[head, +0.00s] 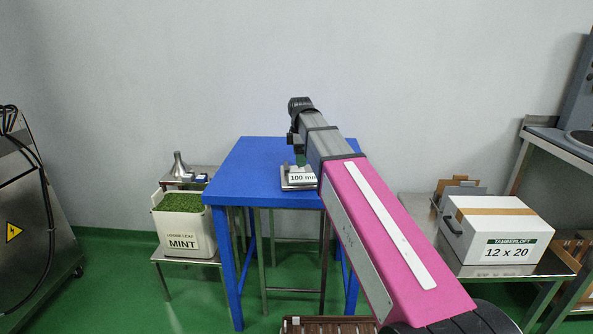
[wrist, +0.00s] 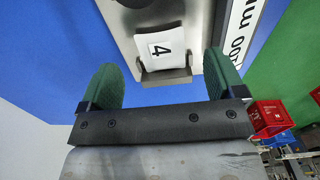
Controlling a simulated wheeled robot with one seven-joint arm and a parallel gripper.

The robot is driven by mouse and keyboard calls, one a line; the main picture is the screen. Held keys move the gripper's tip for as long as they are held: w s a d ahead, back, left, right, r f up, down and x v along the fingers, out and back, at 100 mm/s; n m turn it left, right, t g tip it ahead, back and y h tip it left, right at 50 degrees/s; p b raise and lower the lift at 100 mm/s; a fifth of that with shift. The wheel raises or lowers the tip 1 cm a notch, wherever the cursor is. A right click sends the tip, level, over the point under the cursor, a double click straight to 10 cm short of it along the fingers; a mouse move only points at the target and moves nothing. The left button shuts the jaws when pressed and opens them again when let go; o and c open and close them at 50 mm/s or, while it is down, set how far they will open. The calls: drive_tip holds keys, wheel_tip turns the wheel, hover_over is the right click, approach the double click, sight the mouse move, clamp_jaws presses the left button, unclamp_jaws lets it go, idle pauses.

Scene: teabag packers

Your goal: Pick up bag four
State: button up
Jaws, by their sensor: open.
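Bag four is a small white tag-like packet (wrist: 158,48) marked with a black 4, seen in the wrist view. It rests in a grey metal holder (wrist: 190,30) with a small lip at its near edge. My gripper (wrist: 162,68) has two green fingers, spread apart, one on each side of the holder's lip. The bag lies between and beyond the fingertips, and nothing is held. In the head view my gripper (head: 299,158) is over the holder (head: 298,186), which bears a "100 mm" label. The bag itself cannot be made out there.
The holder stands on a blue table (head: 245,180) with bare surface to its left. A mint leaf bin (head: 187,242) stands on a low stand at left. A white carton (head: 495,230) marked 12 x 20 sits on a metal table at right.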

sight(296, 169)
drive_tip(key=shift+f, duration=1.9)
drive_tip(key=c, duration=1.1)
drive_tip(key=shift+c, duration=0.2)
drive_tip(key=shift+r, duration=0.2)
